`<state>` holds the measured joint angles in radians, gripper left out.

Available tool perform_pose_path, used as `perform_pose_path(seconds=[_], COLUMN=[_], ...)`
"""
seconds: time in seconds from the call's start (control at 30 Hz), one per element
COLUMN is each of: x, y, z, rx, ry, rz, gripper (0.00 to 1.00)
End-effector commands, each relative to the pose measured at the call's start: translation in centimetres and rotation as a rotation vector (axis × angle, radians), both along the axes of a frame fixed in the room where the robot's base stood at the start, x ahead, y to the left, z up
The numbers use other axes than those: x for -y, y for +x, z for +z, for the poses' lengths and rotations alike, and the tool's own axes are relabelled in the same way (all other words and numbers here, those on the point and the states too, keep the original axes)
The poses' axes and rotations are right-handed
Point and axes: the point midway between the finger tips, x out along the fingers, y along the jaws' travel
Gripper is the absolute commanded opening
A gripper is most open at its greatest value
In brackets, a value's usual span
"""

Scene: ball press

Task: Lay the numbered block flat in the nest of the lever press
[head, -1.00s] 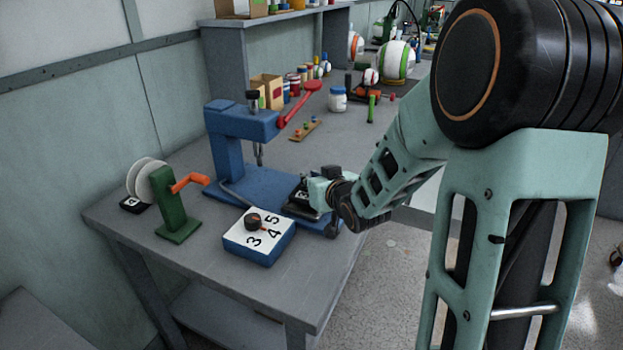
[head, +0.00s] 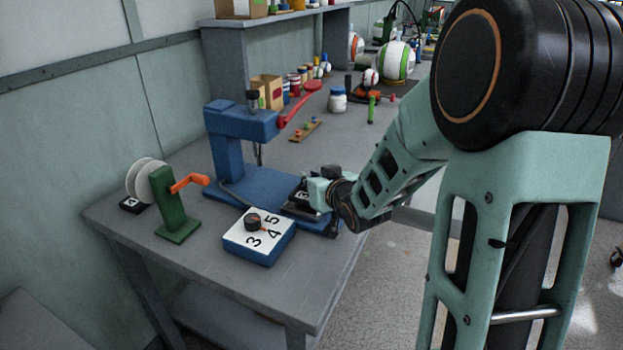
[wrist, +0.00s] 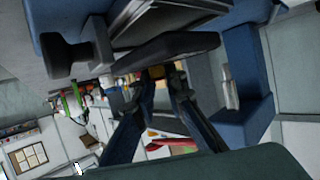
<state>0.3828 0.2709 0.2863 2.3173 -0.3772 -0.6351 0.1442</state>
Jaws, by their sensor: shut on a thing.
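The lever press (head: 228,160) is blue with a red lever (head: 298,110) and stands on the grey bench. My gripper (head: 303,202) is at the right front of its base, low and close to it. The nest is not clearly seen, and I cannot tell whether the block touches the base.
A blue box with a white numbered top (head: 258,236) and a black knob stands in front of the press. A green crank stand (head: 178,205) with an orange handle is at the left. A peg strip (head: 305,131) lies behind the press.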

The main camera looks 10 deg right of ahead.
Motion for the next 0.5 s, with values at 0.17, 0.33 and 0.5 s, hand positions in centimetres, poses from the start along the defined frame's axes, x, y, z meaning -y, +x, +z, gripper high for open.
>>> perform_pose_path(seconds=[0.17, 0.33, 0.5], x=[-0.01, 0.0, -0.02], y=[0.02, 0.02, 0.02], z=[0.06, -0.04, -0.44], rx=[0.001, 0.001, 0.001], ry=[0.0, 0.0, 0.0], rz=[0.0, 0.0, 0.0], gripper=[0.0, 0.0, 0.0])
